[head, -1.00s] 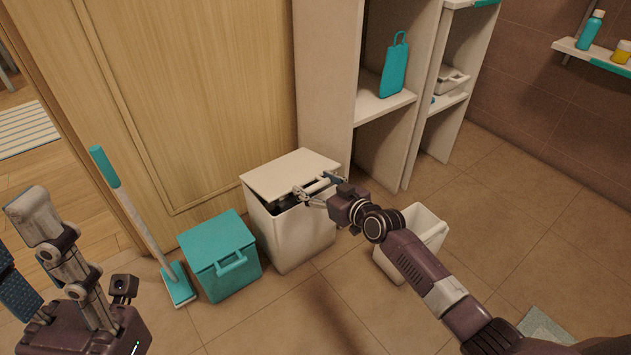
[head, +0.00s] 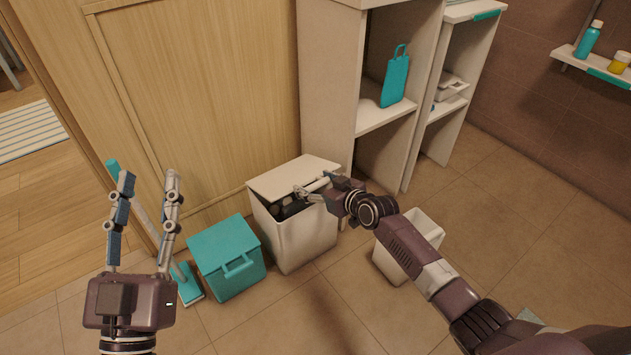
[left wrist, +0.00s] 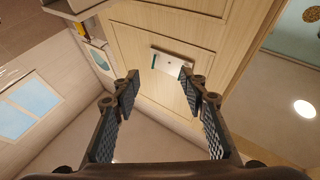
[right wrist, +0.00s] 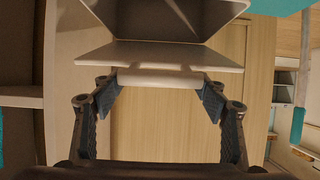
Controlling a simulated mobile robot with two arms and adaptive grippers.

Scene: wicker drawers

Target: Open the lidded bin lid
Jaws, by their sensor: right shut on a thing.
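The white lidded bin (head: 297,238) stands on the floor against the wooden panel, beside a teal bin. Its lid (head: 292,178) is partly raised at the front, with a dark gap under it. My right gripper (head: 316,187) is shut on the lid's handle at the front edge. In the right wrist view the pale handle bar (right wrist: 160,78) spans between the fingers, below the lid (right wrist: 155,57), and the bin's opening shows above. My left gripper (head: 146,180) is open and empty, fingers pointing up, left of the teal bin. It also shows open in the left wrist view (left wrist: 162,85).
The teal bin (head: 225,260) with a handle stands left of the white bin, and a teal-headed mop (head: 187,285) leans beside it. An open white bin (head: 415,250) stands to the right, partly behind my right arm. White shelves (head: 385,115) rise behind.

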